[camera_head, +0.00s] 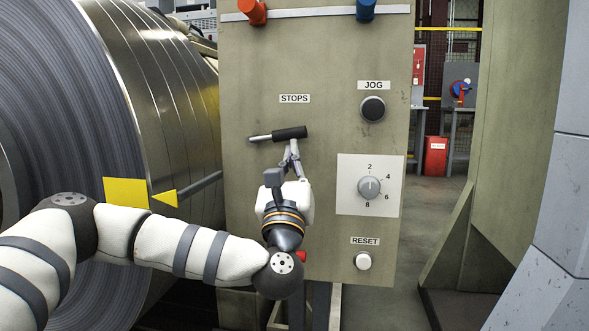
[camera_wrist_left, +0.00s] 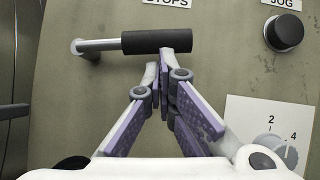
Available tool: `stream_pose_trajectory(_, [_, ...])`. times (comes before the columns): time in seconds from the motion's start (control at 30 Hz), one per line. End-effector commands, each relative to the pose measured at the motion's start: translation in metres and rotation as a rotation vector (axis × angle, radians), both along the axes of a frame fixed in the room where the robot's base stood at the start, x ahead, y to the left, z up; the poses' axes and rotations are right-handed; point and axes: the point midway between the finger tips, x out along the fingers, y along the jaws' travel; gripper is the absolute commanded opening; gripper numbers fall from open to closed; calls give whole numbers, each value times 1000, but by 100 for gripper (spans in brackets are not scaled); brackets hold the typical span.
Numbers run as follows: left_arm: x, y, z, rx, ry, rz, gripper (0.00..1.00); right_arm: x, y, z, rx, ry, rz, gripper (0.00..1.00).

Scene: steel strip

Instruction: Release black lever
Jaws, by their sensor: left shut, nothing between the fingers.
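The black lever (camera_head: 290,133) sits on the beige panel under the STOPS label, lying nearly level. Its black grip is at the right end of a short metal rod (camera_head: 261,138). In the left wrist view the black lever (camera_wrist_left: 157,41) runs across the top. My left gripper (camera_head: 291,148) is just below the grip, fingers pointing up at it. In the left wrist view the fingertips (camera_wrist_left: 164,60) are together with nothing between them, at the grip's lower edge near its right end. I cannot tell whether they touch it. My right gripper is not in view.
The panel also carries a JOG button (camera_head: 373,109), a numbered dial (camera_head: 369,187) and a RESET button (camera_head: 363,261). A red knob (camera_head: 301,256) shows partly behind my left arm. A large steel coil (camera_head: 150,70) stands at the left. A grey post (camera_head: 548,200) is at the right.

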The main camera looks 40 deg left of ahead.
Motion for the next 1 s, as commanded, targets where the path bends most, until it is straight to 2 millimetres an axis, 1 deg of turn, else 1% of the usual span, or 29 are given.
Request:
stream_pose_trajectory(0.13, [0, 5, 14, 1, -4, -1, 0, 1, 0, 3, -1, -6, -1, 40])
stream_pose_trajectory(0.57, [0, 9, 50, 0, -4, -1, 0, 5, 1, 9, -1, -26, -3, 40])
stream_pose_trajectory(0.73, [-2, 11, 62, -118, -75, -3, 0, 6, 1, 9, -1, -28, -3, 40])
stream_pose_trajectory(1.0, [-8, 22, 81, -116, -74, 0, 0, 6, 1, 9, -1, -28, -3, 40])
